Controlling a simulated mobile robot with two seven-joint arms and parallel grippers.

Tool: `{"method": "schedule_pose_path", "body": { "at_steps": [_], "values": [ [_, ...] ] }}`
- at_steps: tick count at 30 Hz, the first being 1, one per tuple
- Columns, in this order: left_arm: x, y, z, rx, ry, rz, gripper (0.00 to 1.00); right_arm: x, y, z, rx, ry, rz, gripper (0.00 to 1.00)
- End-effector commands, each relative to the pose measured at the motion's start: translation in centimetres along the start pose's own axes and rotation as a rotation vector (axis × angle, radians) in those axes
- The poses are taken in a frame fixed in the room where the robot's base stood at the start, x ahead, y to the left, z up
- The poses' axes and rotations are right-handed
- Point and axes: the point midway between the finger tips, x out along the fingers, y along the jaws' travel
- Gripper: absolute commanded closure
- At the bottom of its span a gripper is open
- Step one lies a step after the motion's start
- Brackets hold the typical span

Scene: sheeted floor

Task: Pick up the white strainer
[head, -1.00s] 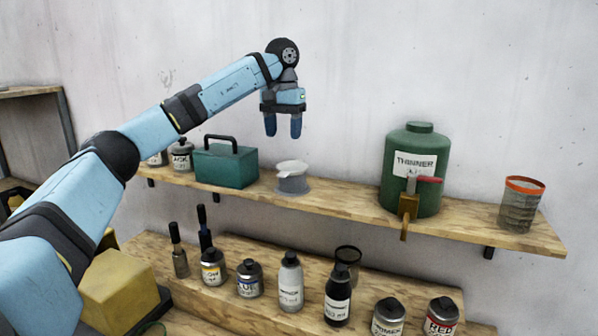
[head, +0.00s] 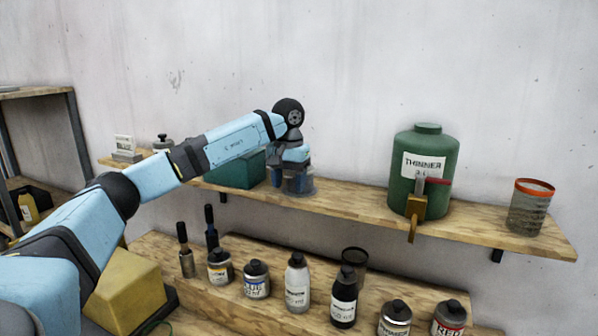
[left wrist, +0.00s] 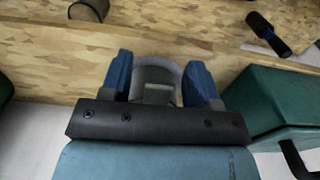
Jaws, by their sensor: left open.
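The white strainer (left wrist: 157,72) sits on the upper wooden shelf. In the left wrist view it shows as a pale grey-white cup between the two blue fingers. In the head view it is mostly hidden behind my gripper, with its pale lower part (head: 307,187) just showing. My left gripper (head: 293,183) is open and lowered over the strainer, one finger on each side. The left wrist view shows the fingers (left wrist: 160,80) close to its sides; whether they touch cannot be told. My right gripper is not in view.
A teal toolbox (head: 236,171) stands close to the left of the gripper. A green thinner tank (head: 423,160) with a tap and a mesh cup (head: 527,209) stand to the right. Several bottles and cans line the lower shelf (head: 220,309). Shelf space between strainer and tank is clear.

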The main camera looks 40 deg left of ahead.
Motion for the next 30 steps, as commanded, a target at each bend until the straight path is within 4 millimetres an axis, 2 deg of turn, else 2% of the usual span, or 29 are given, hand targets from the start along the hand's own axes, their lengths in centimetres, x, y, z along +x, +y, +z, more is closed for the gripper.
{"method": "schedule_pose_path", "body": {
  "at_steps": [3, 9, 15, 26, 30],
  "values": [
    [0.7, 0.0, 0.0, 0.0, -0.001, 0.0, 0.45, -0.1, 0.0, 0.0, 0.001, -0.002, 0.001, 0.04],
    [0.7, 0.0, 0.0, 0.0, 0.0, 0.0, 0.45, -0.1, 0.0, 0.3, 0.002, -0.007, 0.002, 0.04],
    [0.7, 0.0, 0.0, 0.0, 0.0, 0.0, 0.89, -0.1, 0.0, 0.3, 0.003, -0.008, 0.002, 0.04],
    [0.6, 0.0, 0.0, 0.0, 0.001, 0.001, 0.89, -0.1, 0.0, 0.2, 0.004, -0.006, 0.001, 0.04],
    [-0.3, 0.1, 0.0, 0.0, 0.003, 0.002, 0.89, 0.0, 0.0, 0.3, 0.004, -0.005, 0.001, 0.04]
  ]
}}
